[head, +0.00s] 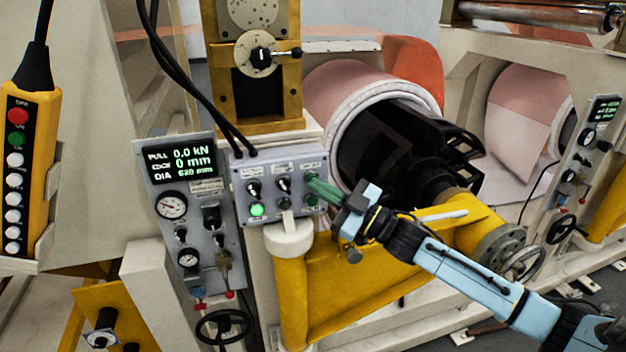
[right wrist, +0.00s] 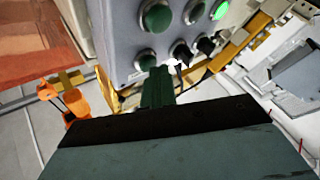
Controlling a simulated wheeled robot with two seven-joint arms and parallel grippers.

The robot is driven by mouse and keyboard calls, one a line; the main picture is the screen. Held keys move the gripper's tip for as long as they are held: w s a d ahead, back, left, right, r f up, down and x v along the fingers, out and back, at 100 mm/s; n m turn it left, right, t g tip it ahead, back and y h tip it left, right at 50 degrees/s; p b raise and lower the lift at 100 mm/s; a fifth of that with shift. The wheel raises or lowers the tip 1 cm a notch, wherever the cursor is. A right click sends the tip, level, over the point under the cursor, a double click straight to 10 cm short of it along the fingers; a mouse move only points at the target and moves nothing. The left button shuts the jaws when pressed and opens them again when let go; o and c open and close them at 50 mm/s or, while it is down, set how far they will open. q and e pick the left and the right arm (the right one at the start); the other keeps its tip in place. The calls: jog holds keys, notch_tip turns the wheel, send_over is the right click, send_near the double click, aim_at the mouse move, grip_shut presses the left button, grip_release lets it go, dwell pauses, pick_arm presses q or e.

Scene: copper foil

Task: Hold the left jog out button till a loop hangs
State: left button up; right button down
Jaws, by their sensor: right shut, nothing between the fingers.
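A grey button box (head: 240,172) on a yellow post carries switches and green buttons, the lower left one lit (head: 257,210). The lit button (right wrist: 219,9) shows there at the top right. The labels are too small to read. The copper foil coil (head: 335,88) sits behind the box. No hanging loop is visible at it. My left gripper is not in view.
A grey panel (head: 150,190) left of the box shows 0.0 kN, 0 mm and 620 mm. A yellow pendant (head: 45,130) hangs at the far left. A second coil (head: 515,115) and panel (head: 583,145) stand at the right. Black cables run above the box.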

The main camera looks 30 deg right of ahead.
jog(key=shift+s+a+p, duration=0.15)
jog(key=shift+s+p, duration=0.2)
jog(key=shift+s, duration=0.35)
jog(key=s+p, duration=0.1)
jog(key=s, duration=0.1)
jog(key=s+a+p, duration=0.1)
jog(key=s+p, duration=0.1)
jog(key=s, duration=0.1)
jog(key=shift+a, duration=0.1)
jog(key=shift+w+f, duration=0.1)
dwell(0.3)
